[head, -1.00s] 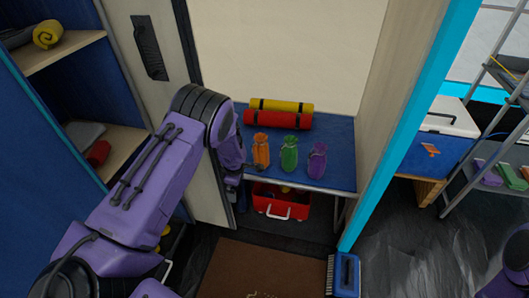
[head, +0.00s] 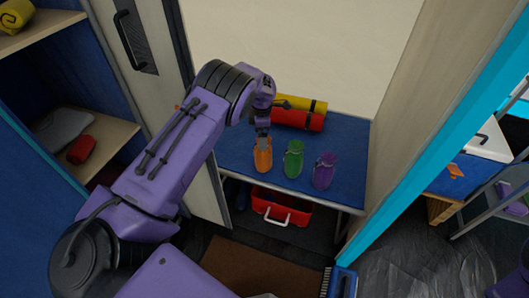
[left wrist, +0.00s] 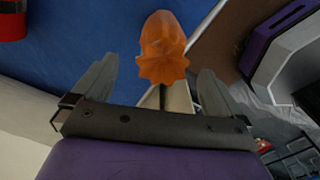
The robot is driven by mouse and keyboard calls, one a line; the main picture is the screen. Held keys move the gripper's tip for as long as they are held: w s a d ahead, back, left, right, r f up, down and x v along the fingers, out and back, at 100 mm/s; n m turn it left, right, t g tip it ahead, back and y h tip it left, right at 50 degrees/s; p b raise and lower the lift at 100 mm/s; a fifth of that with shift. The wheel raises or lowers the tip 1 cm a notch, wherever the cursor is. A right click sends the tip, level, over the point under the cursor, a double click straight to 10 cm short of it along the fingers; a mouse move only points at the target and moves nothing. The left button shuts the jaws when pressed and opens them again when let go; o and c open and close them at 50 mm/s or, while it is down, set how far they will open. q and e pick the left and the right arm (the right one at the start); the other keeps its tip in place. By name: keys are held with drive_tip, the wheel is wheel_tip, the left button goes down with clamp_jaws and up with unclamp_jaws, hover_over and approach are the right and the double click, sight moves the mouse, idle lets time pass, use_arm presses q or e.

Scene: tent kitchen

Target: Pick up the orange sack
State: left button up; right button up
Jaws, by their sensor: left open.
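The orange sack (head: 263,158) stands on the blue table (head: 345,145) at the left of a row of three sacks. It also shows in the left wrist view (left wrist: 163,45), just beyond the fingers, with its gathered top toward the camera. My left gripper (head: 262,135) is directly above the sack's top in the head view. In the left wrist view my left gripper (left wrist: 155,85) has its two fingers spread wide, with nothing between them. The sack appears apart from both fingers. My right gripper is not in view.
A green sack (head: 293,160) and a purple sack (head: 325,171) stand to the right of the orange one. Yellow (head: 305,103) and red (head: 300,120) rolls lie behind. An open door (head: 205,170) stands at left.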

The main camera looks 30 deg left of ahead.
sight(263, 154)
use_arm(q)
wheel_tip(263, 154, down, 7)
drive_tip(key=shift+d+f+b, duration=0.2)
drive_tip(key=shift+d+b, duration=0.15)
drive_tip(key=shift+b, duration=0.1)
drive_tip(key=shift+s+r, duration=0.1)
drive_tip(key=c, duration=1.2)
